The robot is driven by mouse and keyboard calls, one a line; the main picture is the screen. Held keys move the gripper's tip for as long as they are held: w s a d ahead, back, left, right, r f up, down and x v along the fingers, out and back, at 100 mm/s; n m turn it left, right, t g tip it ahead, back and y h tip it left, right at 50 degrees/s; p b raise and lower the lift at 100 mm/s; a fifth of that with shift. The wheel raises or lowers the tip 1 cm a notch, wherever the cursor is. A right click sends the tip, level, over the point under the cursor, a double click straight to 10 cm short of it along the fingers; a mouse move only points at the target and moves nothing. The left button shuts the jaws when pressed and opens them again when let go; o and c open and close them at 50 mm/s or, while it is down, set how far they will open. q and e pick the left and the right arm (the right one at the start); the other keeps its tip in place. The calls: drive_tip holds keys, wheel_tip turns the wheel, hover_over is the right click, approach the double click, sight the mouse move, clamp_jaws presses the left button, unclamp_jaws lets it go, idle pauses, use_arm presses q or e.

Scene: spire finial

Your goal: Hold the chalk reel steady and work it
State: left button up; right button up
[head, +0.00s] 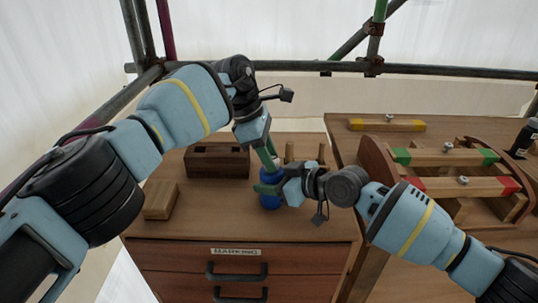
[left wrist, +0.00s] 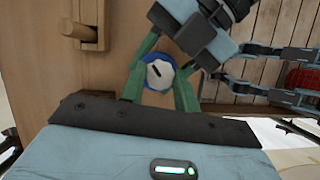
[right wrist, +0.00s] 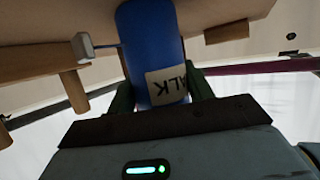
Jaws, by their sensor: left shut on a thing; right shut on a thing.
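The blue chalk reel (head: 270,201) stands upright near the middle of the wooden cabinet top. My right gripper (head: 268,188) is shut on the reel's body from the right. In the right wrist view the reel (right wrist: 148,45) bears a pale label with the letters "LK" visible, and a grey tab on a thin rod (right wrist: 84,45) juts out beside it. My left gripper (head: 270,164) comes down from above, shut at the reel's top. In the left wrist view its green fingers flank the reel's white round top (left wrist: 158,74), which has a dark mark. The exact finger contact is partly hidden.
A dark wooden box (head: 217,172) and a wooden block (head: 160,201) lie left of the reel. Pegs (head: 290,152) stand behind it. Drawers (head: 237,270) are below. A bench at right carries a curved wooden frame (head: 375,158) and a yellow bar (head: 386,125).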

idle(0.7)
use_arm(q)
drive_tip(key=o, duration=0.7)
drive_tip(key=shift+r, duration=0.1)
drive_tip(key=shift+v, duration=3.7)
